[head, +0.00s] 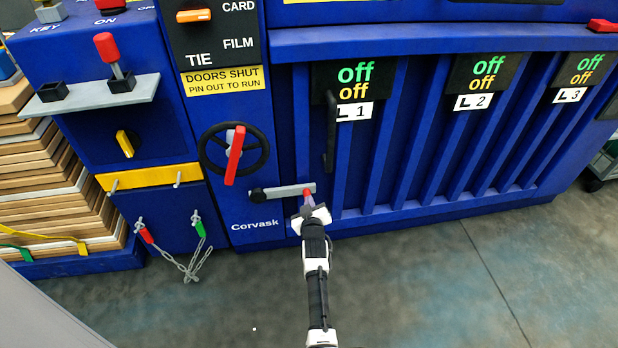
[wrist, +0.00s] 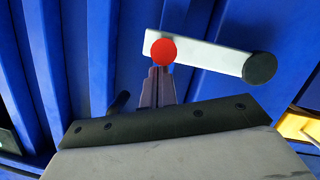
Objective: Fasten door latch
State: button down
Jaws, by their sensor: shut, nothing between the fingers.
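The door latch is a grey bar (head: 284,191) low on the blue machine. It lies nearly level, with a black round pivot (head: 257,195) at its left end and a red knob (head: 308,196) at its right end. The wrist view shows the bar (wrist: 205,54), its red knob (wrist: 163,51) and the black pivot (wrist: 259,67). My gripper (head: 310,207) is shut and empty at the knob end. In the wrist view its fingertips (wrist: 158,72) are just below the knob; I cannot tell whether they touch it. The ribbed blue door (head: 385,150) has a black upright handle (head: 331,135).
A black handwheel (head: 210,150) with a red grip is above the latch. Chained pins (head: 190,262) hang at the lower left. Stacked boards (head: 50,195) stand at the far left. The floor (head: 450,290) in front is clear.

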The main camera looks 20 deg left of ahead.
notch_tip(320, 180, up, 20)
jog(key=p, duration=0.1)
jog(key=shift+f, duration=0.15)
jog(key=shift+a, duration=0.15)
